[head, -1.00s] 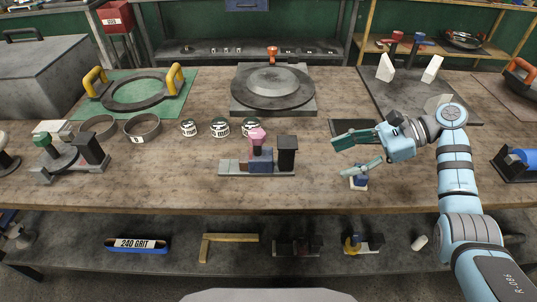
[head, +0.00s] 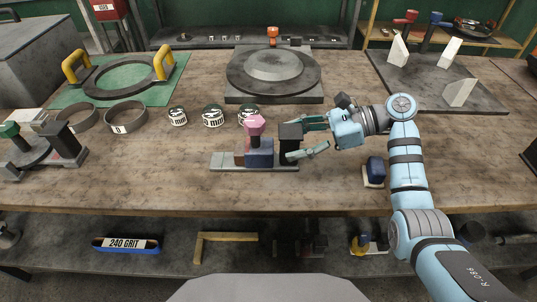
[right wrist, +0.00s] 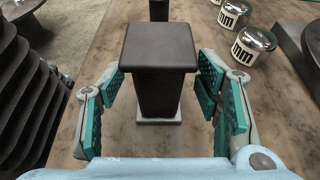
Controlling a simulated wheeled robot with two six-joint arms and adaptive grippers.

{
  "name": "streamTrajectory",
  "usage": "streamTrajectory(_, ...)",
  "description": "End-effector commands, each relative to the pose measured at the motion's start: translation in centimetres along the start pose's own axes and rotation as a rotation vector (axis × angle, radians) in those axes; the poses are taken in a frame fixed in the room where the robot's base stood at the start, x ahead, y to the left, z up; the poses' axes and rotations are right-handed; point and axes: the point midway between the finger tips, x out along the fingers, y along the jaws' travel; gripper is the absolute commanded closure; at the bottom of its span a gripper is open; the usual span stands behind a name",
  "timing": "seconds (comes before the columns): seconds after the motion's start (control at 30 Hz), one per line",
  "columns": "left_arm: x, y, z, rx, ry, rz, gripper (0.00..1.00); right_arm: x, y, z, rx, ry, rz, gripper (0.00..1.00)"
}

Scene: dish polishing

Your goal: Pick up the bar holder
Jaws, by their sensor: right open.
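The bar holder, which I take to be the long grey base (head: 222,162) at mid-table, carries a pink knob (head: 255,125), a dark blue block (head: 261,154) and a black capped post (head: 290,130) at its right end. My right gripper (head: 301,139) is open at the post, coming from the right. In the right wrist view the post (right wrist: 158,50) stands between the open fingers (right wrist: 160,88), with a gap on each side. My left gripper is not in view.
Three small labelled tins (head: 213,116) stand behind the holder, and a round dark plate (head: 273,70) sits farther back. A small blue-topped block (head: 375,170) lies right of the holder. Another fixture (head: 62,140) stands at left. The table's front is clear.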

Motion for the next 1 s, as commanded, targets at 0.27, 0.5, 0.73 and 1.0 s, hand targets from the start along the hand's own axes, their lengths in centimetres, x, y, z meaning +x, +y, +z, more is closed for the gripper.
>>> streamTrajectory(0.27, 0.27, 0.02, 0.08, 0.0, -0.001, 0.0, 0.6, 1.28, 0.0, 0.01, 0.0, 0.001, -0.001, 0.42)
streamTrajectory(0.5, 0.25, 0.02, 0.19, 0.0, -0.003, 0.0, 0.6, 1.25, 0.0, 0.0, 0.0, 0.001, -0.001, 0.77)
streamTrajectory(0.73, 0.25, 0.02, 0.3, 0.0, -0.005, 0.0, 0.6, 1.24, 0.0, 0.0, 0.0, 0.001, -0.001, 1.0)
streamTrajectory(1.0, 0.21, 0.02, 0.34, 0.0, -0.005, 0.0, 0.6, 1.19, -0.02, 0.2, -0.002, -0.001, -0.001, 1.0)
